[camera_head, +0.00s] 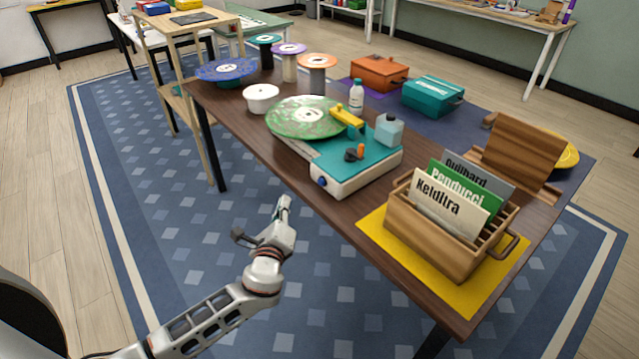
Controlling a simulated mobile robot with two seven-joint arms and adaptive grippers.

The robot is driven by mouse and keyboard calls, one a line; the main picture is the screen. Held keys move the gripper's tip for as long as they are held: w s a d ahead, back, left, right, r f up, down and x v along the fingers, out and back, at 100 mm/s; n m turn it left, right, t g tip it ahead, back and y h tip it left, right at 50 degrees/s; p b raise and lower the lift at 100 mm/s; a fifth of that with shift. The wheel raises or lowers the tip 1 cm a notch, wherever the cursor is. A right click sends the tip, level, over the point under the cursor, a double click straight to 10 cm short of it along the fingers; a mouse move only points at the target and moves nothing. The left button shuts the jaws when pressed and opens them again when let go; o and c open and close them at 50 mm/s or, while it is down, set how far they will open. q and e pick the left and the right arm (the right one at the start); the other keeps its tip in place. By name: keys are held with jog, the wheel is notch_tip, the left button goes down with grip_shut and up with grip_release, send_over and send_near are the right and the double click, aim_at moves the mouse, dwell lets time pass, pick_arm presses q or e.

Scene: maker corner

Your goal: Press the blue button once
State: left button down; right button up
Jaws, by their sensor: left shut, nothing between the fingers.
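A record player with a teal top (350,185) and pale sides stands on the dark wooden table, with a green record (290,118) on it. A small round blue button (321,181) sits on its front side, near the left corner. My left gripper (284,203) is in front of the table's near edge, below and left of the button in the picture. It is shut and empty, its fingers pointing up toward the table, and apart from the button. My right gripper is not in view.
The table's near edge (268,163) lies between my left gripper and the record player. A wooden crate (430,244) with record sleeves stands to the right on a yellow mat (372,224). A white bowl (261,103) and several spools stand to the left. The floor before the table is clear.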

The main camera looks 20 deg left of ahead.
aim_at(321, 182)
pick_arm(q)
jog(key=shift+w, duration=0.1)
dwell(0.3)
jog(key=w+d, duration=0.1)
jog(key=w+d+b, duration=0.1)
jog(key=w, duration=0.1)
jog(key=w+d+b, duration=0.1)
jog(key=w, duration=0.1)
jog(key=shift+w+d, duration=0.25)
jog(key=shift+d, duration=0.15)
jog(key=shift+w+d, duration=0.35)
jog(key=shift+w, duration=0.2)
jog(key=shift+w+d, duration=0.15)
jog(key=shift+w, duration=0.15)
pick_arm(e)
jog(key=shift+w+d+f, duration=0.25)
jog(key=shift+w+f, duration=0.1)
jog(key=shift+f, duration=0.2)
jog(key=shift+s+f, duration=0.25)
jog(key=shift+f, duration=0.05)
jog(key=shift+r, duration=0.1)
pick_arm(q)
jog(key=shift+w+d, duration=0.1)
jog(key=shift+w+d+b, duration=0.15)
jog(key=shift+w+b, duration=0.1)
jog(key=shift+b, duration=0.1)
